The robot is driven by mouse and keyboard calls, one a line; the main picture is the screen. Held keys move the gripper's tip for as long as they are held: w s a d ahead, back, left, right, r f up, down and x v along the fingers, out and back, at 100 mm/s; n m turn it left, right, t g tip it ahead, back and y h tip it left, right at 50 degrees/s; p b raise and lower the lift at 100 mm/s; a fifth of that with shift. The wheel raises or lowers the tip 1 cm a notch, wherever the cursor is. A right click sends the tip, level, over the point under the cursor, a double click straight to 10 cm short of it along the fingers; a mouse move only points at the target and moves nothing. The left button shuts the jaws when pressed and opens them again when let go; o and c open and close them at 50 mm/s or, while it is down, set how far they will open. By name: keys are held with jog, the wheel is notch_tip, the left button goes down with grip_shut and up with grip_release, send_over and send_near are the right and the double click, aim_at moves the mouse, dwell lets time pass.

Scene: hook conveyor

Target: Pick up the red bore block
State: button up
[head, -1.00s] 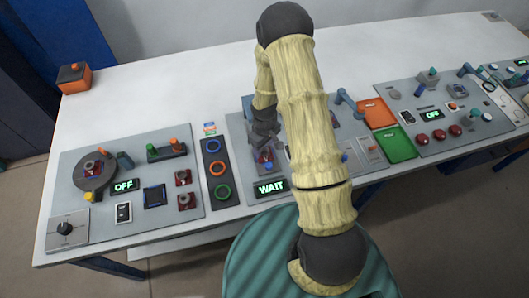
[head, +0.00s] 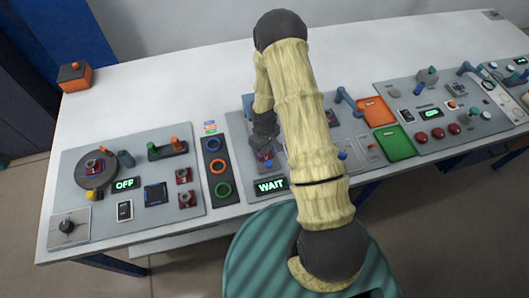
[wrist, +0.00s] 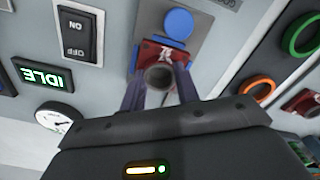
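A red block (wrist: 150,52) with a white mark and a grey round bore (wrist: 159,77) sits on a grey plate below a blue disc in the wrist view. My gripper (wrist: 160,88) has its two fingers apart, one on each side of the bore, close over the block. I see no clear contact. In the head view my gripper (head: 264,140) is over the middle panel, and the block (head: 265,157) shows only partly beneath it. More red blocks with grey bores sit on the left panel, two on its right side (head: 184,175) and one on a round disc (head: 95,165).
A strip of coloured rings (head: 219,168) lies left of the middle panel. A WAIT display (head: 271,186) is in front. Orange (head: 376,111) and green (head: 396,142) trays lie to the right. The back of the table (head: 180,85) is mostly clear.

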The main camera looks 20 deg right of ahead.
grip_shut()
jog(key=shift+r, duration=0.15)
notch_tip(320, 180, up, 10)
jog(key=b, duration=0.2)
jog(key=shift+b, duration=0.35)
jog(key=shift+w+f, duration=0.1)
jog(key=shift+f, duration=0.1)
